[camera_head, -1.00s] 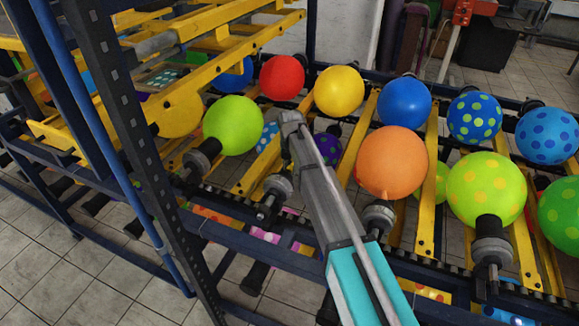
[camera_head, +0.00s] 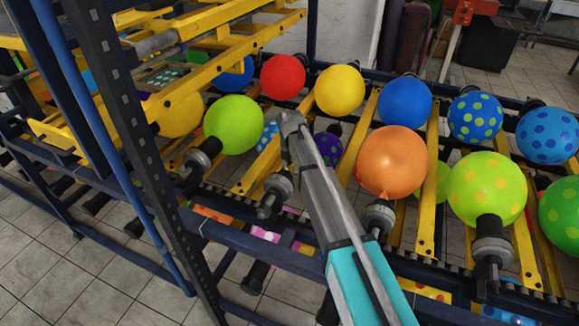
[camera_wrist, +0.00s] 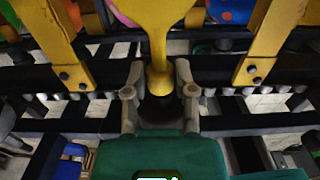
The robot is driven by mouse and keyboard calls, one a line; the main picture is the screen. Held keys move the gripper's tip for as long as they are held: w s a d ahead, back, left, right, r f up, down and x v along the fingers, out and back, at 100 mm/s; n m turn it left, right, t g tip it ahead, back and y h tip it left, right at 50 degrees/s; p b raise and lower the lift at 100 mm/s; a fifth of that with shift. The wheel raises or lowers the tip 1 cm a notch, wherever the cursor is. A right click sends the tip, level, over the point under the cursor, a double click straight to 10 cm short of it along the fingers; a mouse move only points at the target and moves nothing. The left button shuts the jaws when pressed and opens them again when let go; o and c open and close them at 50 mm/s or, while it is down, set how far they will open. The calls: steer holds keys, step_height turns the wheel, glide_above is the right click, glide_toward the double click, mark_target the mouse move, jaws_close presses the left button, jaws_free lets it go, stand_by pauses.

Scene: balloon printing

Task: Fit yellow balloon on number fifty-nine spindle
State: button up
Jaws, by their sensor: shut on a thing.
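In the wrist view the yellow balloon (camera_wrist: 160,28) is limp, with a wide body at the top and a narrow neck between my gripper's fingers. My gripper (camera_wrist: 159,88) is shut on that neck. A dark round shape lies just below the neck; I cannot tell whether the neck is around it. In the head view my gripper (camera_head: 290,122) is above and beyond a bare spindle (camera_head: 276,190) on the near rail. The held balloon is not visible there. No spindle number is readable.
Inflated balloons sit on both sides: a lime one (camera_head: 233,124) at left and an orange one (camera_head: 391,161) at right. Yellow slats (camera_head: 357,140) cross the rack. A dark upright post (camera_head: 135,120) stands at left.

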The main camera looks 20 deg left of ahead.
steer(key=shift+s, duration=0.35)
stand_by(0.5)
steer(key=o, duration=0.8)
steer(key=shift+r, duration=0.1)
step_height(320, 180, up, 9)
steer(key=p, duration=0.9)
stand_by(0.5)
